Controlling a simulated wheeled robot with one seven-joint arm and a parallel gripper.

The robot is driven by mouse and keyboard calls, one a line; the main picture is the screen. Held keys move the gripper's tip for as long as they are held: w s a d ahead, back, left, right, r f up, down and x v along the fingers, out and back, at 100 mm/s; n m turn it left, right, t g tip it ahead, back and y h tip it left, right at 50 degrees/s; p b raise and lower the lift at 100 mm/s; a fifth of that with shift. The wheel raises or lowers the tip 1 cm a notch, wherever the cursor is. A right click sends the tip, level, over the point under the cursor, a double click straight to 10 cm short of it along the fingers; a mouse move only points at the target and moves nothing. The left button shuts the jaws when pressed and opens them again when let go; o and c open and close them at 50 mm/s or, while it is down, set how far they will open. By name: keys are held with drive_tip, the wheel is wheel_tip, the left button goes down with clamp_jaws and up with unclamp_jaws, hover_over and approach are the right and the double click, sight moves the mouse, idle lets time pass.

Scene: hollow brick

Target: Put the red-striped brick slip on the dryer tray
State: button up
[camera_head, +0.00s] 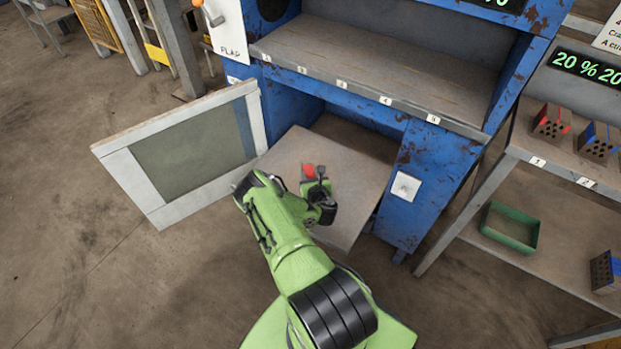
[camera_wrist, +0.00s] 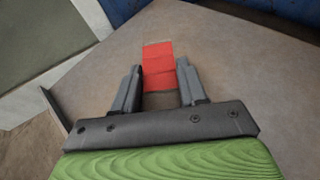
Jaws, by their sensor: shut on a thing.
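The red-striped brick slip (camera_wrist: 158,66) is between the two fingers of my gripper (camera_wrist: 160,78) in the wrist view. My gripper is shut on it, with a finger against each side. In the head view its red end (camera_head: 309,171) shows just beyond my gripper (camera_head: 319,184); my gripper hides part of it. The dryer tray (camera_head: 362,178) is a flat grey-brown plate sticking out of the blue dryer's low opening. It also fills much of the wrist view (camera_wrist: 230,70). The slip is over the tray; I cannot tell whether it touches it.
The blue dryer (camera_head: 415,180) has a shelf with numbered labels above the opening. Its framed door (camera_head: 185,150) stands open at the left. At the right, a rack holds a red-marked brick (camera_head: 551,121), blue-marked bricks (camera_head: 598,140) and a green bin (camera_head: 510,228). The tray's visible surface is otherwise bare.

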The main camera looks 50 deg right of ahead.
drive_tip(key=shift+f, duration=0.1)
drive_tip(key=o, duration=1.1)
drive_tip(key=shift+c, duration=0.2)
